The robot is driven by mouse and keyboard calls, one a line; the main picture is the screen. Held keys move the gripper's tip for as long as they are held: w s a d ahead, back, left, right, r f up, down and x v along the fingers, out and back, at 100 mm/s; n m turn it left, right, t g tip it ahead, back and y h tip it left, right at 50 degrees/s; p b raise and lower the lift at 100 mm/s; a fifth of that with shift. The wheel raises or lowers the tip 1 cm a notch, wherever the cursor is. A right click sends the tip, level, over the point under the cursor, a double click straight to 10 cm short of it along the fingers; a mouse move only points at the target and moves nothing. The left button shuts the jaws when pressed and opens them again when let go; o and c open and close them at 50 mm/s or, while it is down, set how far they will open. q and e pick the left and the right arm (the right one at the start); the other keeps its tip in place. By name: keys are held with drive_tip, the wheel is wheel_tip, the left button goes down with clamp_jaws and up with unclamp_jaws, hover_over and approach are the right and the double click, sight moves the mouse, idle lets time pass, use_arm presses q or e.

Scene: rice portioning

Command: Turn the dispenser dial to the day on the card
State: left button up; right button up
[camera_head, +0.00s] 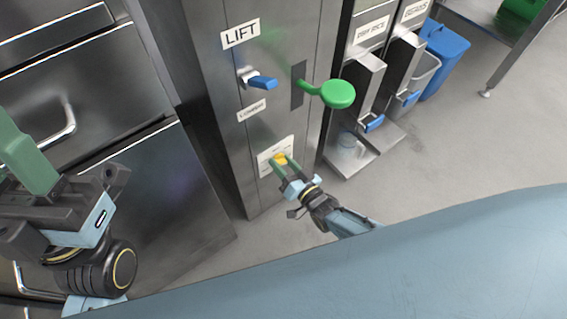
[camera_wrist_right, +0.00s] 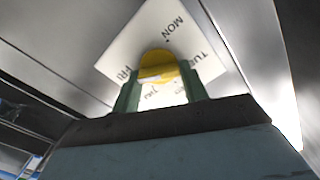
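The yellow dial (camera_head: 280,158) sits on a white plate (camera_head: 266,160) low on the front of the steel column. The right wrist view shows the dial (camera_wrist_right: 158,66) and its plate (camera_wrist_right: 122,58) up close, with MON at the top, TUE to the right and FRI to the left; the lower words are partly hidden. A pale bar crosses the dial. My right gripper (camera_wrist_right: 160,82) has one green finger on each side of the dial, seemingly touching it. My left gripper (camera_head: 30,155) is at the left edge, away from the dial; its fingers overlap. I see no card naming a day.
Above the dial, the column carries a LIFT label (camera_head: 240,34), a blue-tipped handle (camera_head: 261,82) and a green paddle lever (camera_head: 337,94). Steel dispensers (camera_head: 365,85) with blue tabs stand to the right. Steel drawers (camera_head: 75,70) fill the left. Floor at right is clear.

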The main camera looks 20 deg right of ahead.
drive_tip(key=shift+c, duration=0.6)
drive_tip(key=shift+n, duration=0.4)
drive_tip(key=n, duration=0.4)
drive_tip(key=shift+a+n, duration=0.1)
drive_tip(key=shift+n, duration=0.2)
drive_tip(key=n, duration=0.6)
drive_tip(key=shift+a, duration=0.15)
drive_tip(key=shift+n, duration=0.3)
drive_tip(key=o, duration=1)
